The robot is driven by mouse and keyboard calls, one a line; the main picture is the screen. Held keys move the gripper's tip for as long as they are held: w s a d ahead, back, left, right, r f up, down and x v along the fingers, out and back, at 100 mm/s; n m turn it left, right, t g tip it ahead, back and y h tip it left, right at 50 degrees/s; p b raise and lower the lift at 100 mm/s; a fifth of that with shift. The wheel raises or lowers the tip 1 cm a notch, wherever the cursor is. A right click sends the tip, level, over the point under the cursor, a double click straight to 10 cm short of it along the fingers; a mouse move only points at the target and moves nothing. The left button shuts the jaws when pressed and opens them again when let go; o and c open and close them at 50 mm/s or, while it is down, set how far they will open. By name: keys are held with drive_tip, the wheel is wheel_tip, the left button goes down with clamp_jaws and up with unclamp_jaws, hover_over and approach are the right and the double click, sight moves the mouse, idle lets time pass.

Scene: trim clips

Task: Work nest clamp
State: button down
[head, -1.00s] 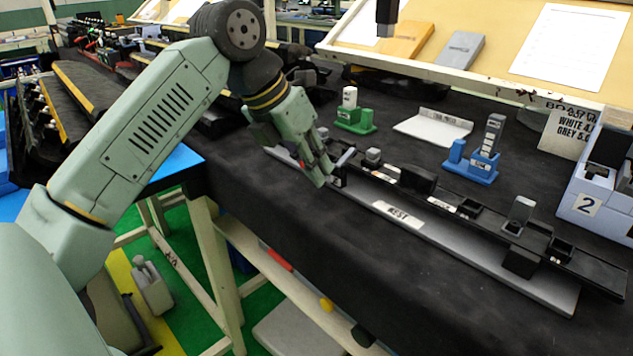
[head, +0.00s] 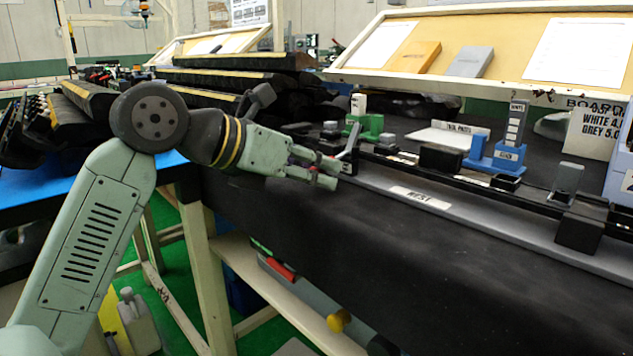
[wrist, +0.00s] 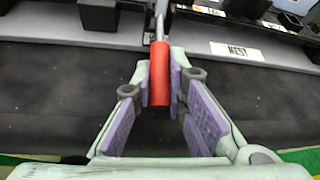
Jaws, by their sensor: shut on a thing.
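The nest is a long grey plate (head: 455,222) with a black rail and a white "NEST" label (head: 419,198), which also shows in the wrist view (wrist: 235,51). At its left end stands a clamp lever, a thin grey bar (head: 352,141) with a red handle (wrist: 160,76). My gripper (head: 328,172) reaches in from the left, nearly level, at the nest's front-left edge. In the wrist view its purple-padded fingers (wrist: 162,84) are shut on the red handle, one on each side. The clamp's base is partly hidden in the head view.
Behind the nest are a green stand (head: 370,128), a white plate (head: 447,137) and a blue stand (head: 496,155). A black block with a grey upright piece (head: 566,180) sits at the rail's right. The black bench front (head: 300,225) is bare.

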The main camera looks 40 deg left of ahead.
idle(0.4)
drive_tip(key=c, duration=1.6)
unclamp_jaws()
drive_tip(key=v, duration=0.7)
drive_tip(key=shift+s+a, duration=0.1)
drive_tip(key=shift+s, duration=0.1)
drive_tip(key=shift+r, duration=0.1)
drive_tip(key=shift+c, duration=0.4)
